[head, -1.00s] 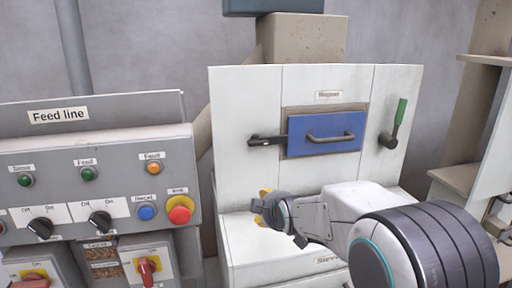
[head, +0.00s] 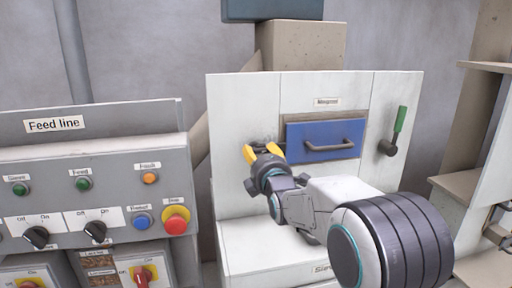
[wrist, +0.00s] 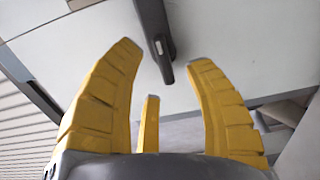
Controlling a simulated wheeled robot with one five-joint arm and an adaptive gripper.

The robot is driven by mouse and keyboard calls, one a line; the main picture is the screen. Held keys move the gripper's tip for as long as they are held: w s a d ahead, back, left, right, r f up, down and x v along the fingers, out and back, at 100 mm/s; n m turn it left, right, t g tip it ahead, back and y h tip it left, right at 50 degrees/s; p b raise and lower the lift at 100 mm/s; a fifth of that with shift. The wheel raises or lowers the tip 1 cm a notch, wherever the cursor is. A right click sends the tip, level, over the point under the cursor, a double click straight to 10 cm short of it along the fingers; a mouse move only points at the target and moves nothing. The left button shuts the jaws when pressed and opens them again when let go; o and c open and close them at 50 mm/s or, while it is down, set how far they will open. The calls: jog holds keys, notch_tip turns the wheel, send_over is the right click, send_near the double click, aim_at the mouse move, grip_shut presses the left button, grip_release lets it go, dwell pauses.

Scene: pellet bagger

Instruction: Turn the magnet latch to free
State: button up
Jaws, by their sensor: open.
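The magnet latch (head: 264,146) is a dark bar handle on the white panel, just left of the blue magnet drawer (head: 319,139). In the head view it is partly covered by my gripper (head: 262,152), which is open in front of it with yellow fingers. In the wrist view the latch (wrist: 154,30) comes down from the top edge, and its rounded end with a pale slot lies between the fingertips of my gripper (wrist: 164,56). The fingers are apart from each other and I cannot tell whether they touch the latch.
A green-handled lever (head: 394,131) is to the right of the drawer. The grey Feed line panel (head: 80,150) with buttons and knobs stands at the left. A shelf (head: 480,187) is at the far right. A white ledge (head: 265,245) juts out below the panel.

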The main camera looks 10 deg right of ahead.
aim_at(257, 150)
jog(key=shift+w+p, duration=0.6)
jog(key=shift+w, duration=1.4)
jog(key=shift+o, duration=0.2)
grip_shut()
